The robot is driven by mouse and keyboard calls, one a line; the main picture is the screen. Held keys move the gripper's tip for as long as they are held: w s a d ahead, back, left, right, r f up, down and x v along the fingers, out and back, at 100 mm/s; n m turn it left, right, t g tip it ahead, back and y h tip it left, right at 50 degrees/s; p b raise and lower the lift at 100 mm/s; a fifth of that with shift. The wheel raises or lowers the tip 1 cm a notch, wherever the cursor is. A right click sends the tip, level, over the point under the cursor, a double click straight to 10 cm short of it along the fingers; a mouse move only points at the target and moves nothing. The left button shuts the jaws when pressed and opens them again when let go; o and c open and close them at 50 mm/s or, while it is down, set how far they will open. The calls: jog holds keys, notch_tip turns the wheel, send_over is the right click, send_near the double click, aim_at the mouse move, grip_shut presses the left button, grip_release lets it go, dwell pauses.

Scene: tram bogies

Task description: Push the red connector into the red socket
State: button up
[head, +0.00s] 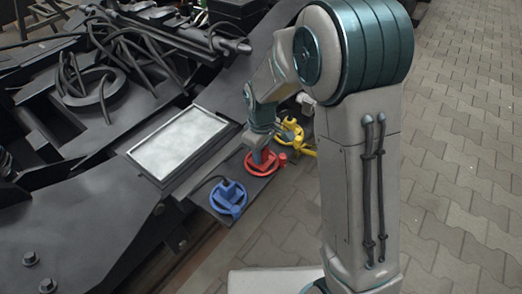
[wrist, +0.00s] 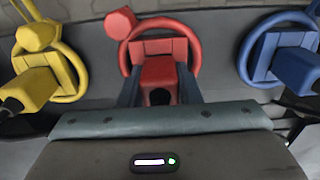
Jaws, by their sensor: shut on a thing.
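The red socket (head: 252,170) is a red ring on a dark shelf, between the blue and yellow ones. A red knob sits at its edge. In the wrist view the red socket ring (wrist: 195,45) is at top centre, the knob at its upper left. My gripper (head: 262,150) is above the ring, pointing down. In the wrist view the fingers of my gripper (wrist: 160,88) are shut on both sides of the red connector (wrist: 160,72), a block with a dark opening facing me. The connector is in line with the ring; its seating depth is hidden.
A blue connector (head: 228,193) with a blue ring is left of the red one. A yellow connector and ring (head: 290,134) are to the right. A pale panel (head: 178,142) lies left of the shelf, with dark bogie parts and cables beyond. Paving (head: 460,150) is clear at right.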

jog(key=shift+f, duration=0.15)
jog(key=o, duration=1)
notch_tip(320, 180, up, 14)
jog(key=p, duration=0.5)
jog(key=s+d+r+m+t+p, duration=0.1)
jog(key=s+d+r+m+p, duration=0.2)
jog(key=s+r+p, duration=0.3)
jog(key=s+d+r+m+t+p, duration=0.1)
jog(key=s+d+r+m+p, duration=0.3)
jog(key=r+p, duration=0.7)
jog(key=s+d+r+m+p, duration=0.3)
jog(key=s+d+r+p, duration=0.3)
jog(key=r, duration=1)
jog(key=s+p, duration=0.2)
jog(key=p, duration=0.1)
jog(key=shift+s+d+m+t+p, duration=0.25)
jog(key=shift+d+m+t+p, duration=0.05)
jog(key=shift+t, duration=0.1)
